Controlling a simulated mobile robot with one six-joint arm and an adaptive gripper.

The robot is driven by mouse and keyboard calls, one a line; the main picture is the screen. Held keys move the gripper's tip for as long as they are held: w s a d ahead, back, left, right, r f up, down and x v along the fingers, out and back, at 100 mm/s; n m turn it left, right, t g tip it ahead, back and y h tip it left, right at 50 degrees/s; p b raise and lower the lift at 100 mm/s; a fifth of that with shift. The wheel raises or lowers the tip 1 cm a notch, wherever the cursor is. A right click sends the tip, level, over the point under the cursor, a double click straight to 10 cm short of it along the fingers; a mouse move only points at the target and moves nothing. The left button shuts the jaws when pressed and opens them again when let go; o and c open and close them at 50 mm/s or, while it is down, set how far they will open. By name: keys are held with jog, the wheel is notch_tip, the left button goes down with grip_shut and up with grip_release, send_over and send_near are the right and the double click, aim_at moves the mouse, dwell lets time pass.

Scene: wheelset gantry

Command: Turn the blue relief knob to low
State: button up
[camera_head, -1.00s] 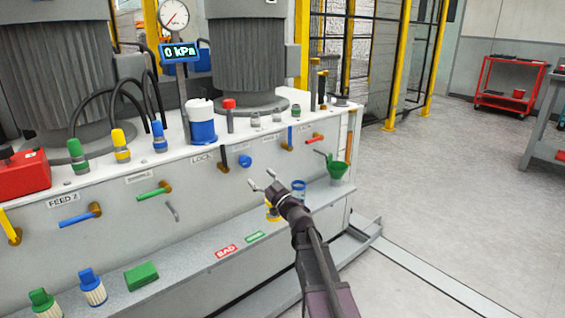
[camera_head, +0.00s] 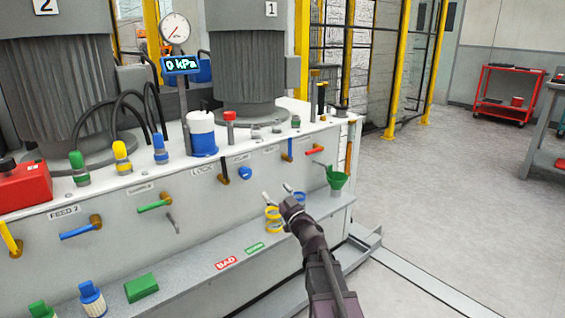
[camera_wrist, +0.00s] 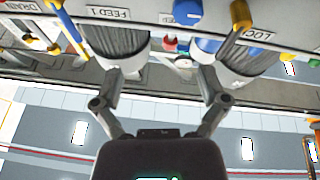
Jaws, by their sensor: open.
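The blue relief knob (camera_head: 244,173) is a small round knob on the front panel, between the brown-and-black LOCK lever and the blue-handled lever. A blue knob beside the FEED 1 and LOCK labels also shows at the top of the wrist view (camera_wrist: 187,12). My gripper (camera_head: 277,193) is open and empty, to the right of the knob and a little below it in the head view. In the wrist view its two fingers (camera_wrist: 160,72) are spread, with nothing between them, and the knob lies beyond them. The knob's pointer and setting marks are too small to read.
Yellow rings (camera_head: 273,212) are near my gripper. A lower ledge (camera_head: 190,275) carries a green block (camera_head: 141,287). The gauge display (camera_head: 181,65) reads 0 kPa. Open floor lies right.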

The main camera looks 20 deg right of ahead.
jog(key=s+d+r+m+g+h+p, duration=0.15)
jog(key=r+m+g+h+p, duration=0.35)
jog(key=p, duration=0.5)
jog(key=s+d+r+m+g+h+p, duration=0.1)
jog(key=d+r+m+g+h+p, duration=0.2)
jog(key=h+p, duration=0.5)
jog(key=s+a+r+g+y+p, duration=0.2)
jog(key=s+a+r+g+p, duration=0.2)
jog(key=s+p, duration=0.3)
jog(key=s+a+r+n+g+y+p, duration=0.1)
jog(key=s+a+r+g+p, duration=0.3)
jog(key=s+p, duration=0.4)
jog(key=shift+s+r+g+y+p, duration=0.2)
jog(key=shift+g+y+p, duration=0.7)
jog(key=shift+p, duration=2.65)
